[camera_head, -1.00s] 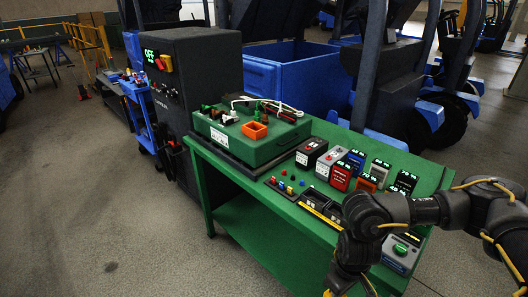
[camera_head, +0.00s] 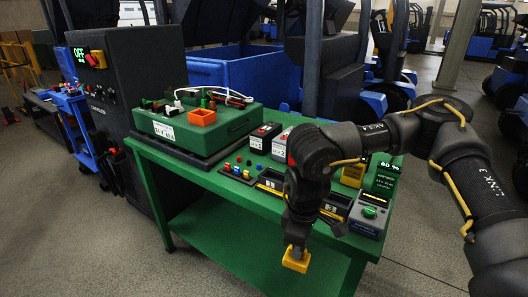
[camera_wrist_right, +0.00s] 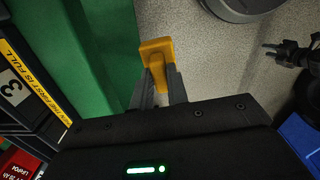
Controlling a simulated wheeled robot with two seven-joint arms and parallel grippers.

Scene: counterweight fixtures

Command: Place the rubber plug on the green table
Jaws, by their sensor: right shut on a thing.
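My right gripper (camera_head: 296,246) is shut on a yellow-orange piece (camera_head: 296,259), which I take to be the rubber plug. It hangs in front of the front edge of the green table (camera_head: 222,188), lower than the table top in the picture. In the right wrist view the piece (camera_wrist_right: 154,52) sits between the two fingertips (camera_wrist_right: 158,84), with the grey floor behind it and green table surface (camera_wrist_right: 85,45) to its left. My right arm hides part of the table's right side. My left gripper is not in view.
Labelled blocks (camera_head: 263,137), small coloured pegs (camera_head: 246,173), dark trays (camera_head: 270,181) and a grey device (camera_head: 369,214) crowd the top. A narrow strip along the front edge is bare.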

